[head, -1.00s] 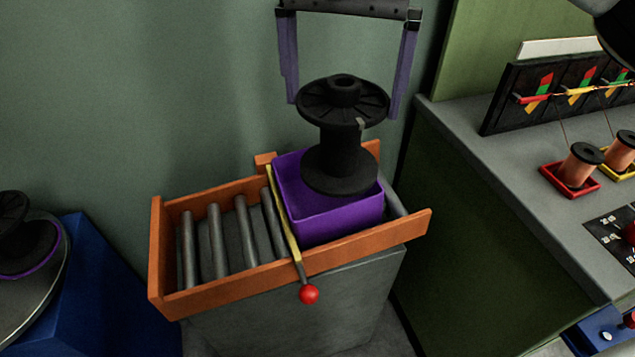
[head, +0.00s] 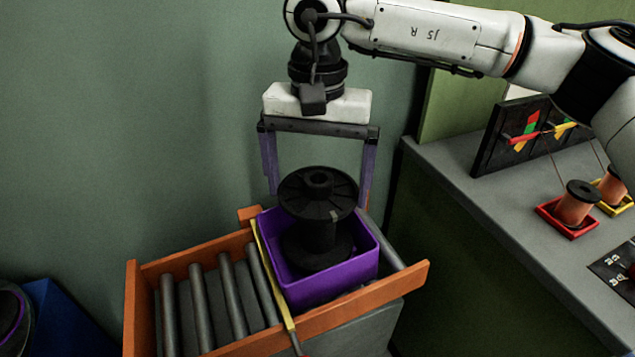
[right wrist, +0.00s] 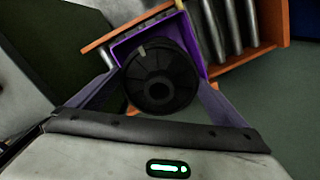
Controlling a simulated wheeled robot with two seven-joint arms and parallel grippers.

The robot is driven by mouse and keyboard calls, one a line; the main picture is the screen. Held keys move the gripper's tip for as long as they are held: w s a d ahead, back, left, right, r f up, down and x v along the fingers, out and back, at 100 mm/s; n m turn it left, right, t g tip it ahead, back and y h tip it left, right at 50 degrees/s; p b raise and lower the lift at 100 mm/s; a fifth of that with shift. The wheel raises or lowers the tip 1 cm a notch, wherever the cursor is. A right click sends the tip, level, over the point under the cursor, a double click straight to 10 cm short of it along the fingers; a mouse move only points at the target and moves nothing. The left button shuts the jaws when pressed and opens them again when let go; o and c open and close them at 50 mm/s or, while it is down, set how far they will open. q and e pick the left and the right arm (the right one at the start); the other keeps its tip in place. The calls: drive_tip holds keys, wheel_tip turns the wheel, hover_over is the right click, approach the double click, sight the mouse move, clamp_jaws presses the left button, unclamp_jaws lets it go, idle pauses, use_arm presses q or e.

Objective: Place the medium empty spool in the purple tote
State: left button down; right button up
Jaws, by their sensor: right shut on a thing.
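The black spool (head: 318,198) is upright, its lower flange inside the purple tote (head: 322,290) and its upper flange above the rim. I cannot tell whether it touches the tote's floor. My right gripper (head: 318,196) is shut on the spool, with one purple finger at each side of its upper flange. In the right wrist view the spool (right wrist: 160,78) sits between the fingers, with the tote (right wrist: 123,48) behind it. My left gripper is not in view.
The tote stands on an orange-framed roller conveyor (head: 200,300), beside a yellow bar (head: 272,275). Bare rollers lie to its left. A grey bench (head: 480,190) at right holds copper spools (head: 577,205) and a dark panel (head: 515,130). A blue stand (head: 65,320) is at lower left.

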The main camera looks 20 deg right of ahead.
use_arm(q)
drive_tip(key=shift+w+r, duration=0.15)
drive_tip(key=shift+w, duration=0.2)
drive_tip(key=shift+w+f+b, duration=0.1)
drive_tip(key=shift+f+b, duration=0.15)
drive_tip(key=shift+b, duration=0.15)
use_arm(e)
drive_tip(key=shift+f, duration=0.65)
drive_tip(key=o, duration=1.2)
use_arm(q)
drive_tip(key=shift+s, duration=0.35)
use_arm(e)
drive_tip(key=shift+r, duration=0.1)
drive_tip(key=shift+r+p, duration=0.3)
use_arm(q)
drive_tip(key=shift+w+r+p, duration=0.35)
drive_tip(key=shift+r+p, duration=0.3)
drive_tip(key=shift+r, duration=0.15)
use_arm(e)
wheel_tip(320, 180, up, 12)
drive_tip(key=shift+r, duration=0.25)
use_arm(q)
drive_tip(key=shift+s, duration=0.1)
